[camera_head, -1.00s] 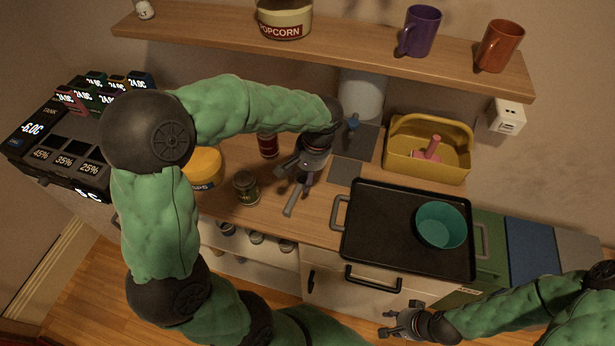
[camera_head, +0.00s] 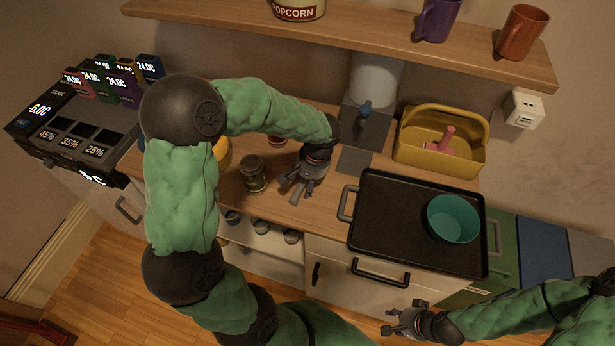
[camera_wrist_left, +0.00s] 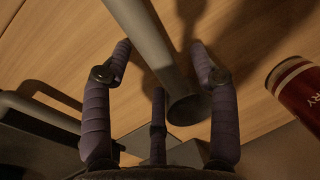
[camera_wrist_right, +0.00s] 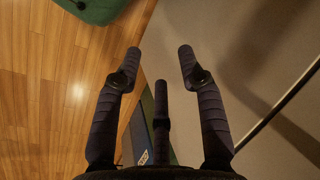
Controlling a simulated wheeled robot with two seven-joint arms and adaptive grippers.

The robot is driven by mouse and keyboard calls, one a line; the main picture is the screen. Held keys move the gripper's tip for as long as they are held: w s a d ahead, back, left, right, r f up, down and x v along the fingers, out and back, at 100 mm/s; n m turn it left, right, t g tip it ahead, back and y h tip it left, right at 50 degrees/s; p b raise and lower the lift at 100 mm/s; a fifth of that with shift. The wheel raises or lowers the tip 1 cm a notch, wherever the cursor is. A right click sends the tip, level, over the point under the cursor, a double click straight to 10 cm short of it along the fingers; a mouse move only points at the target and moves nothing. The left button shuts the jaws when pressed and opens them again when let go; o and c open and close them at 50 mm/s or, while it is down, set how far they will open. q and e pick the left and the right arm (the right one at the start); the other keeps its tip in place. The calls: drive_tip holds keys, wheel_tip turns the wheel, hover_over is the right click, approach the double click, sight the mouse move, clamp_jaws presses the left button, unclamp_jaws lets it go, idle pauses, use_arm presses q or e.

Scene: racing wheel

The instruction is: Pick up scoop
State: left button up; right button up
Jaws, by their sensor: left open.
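My left gripper (camera_head: 299,188) is over the wooden counter, between a dark jar and the black tray. In the left wrist view its fingers are spread, and a grey rod (camera_wrist_left: 155,55) with a round dark end runs between them. The rod may be the scoop's handle; the rest of it is out of that view, and I cannot tell whether the fingers touch it. A pink-handled item (camera_head: 442,140) sits in the yellow caddy (camera_head: 410,155); I cannot tell what it is. My right gripper (camera_head: 392,322) is open and empty, low in front of the cabinets.
A black tray (camera_head: 400,240) holds a teal bowl (camera_head: 453,220). The dark jar (camera_head: 252,175) stands left of my left gripper. A red can (camera_wrist_left: 300,90) is close to its fingers. A shelf (camera_head: 350,45) with mugs overhangs the counter.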

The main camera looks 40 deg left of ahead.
sight(304, 180)
use_arm(q)
clamp_jaws()
drive_tip(key=shift+r, duration=0.1)
idle(0.3)
drive_tip(key=shift+r, duration=0.5)
wheel_tip(304, 180, up, 2)
drive_tip(key=shift+r+p, duration=0.1)
drive_tip(key=shift+p, duration=0.5)
drive_tip(key=s+d+r+p, duration=0.2)
drive_tip(key=d+r+p, duration=0.1)
drive_tip(key=d+r, duration=0.6)
drive_tip(key=d, duration=0.4)
drive_tip(key=shift+s+d+r+p, duration=0.2)
drive_tip(key=shift+d+r+p, duration=0.1)
drive_tip(key=shift+d+r, duration=0.1)
drive_tip(key=shift+f, duration=0.1)
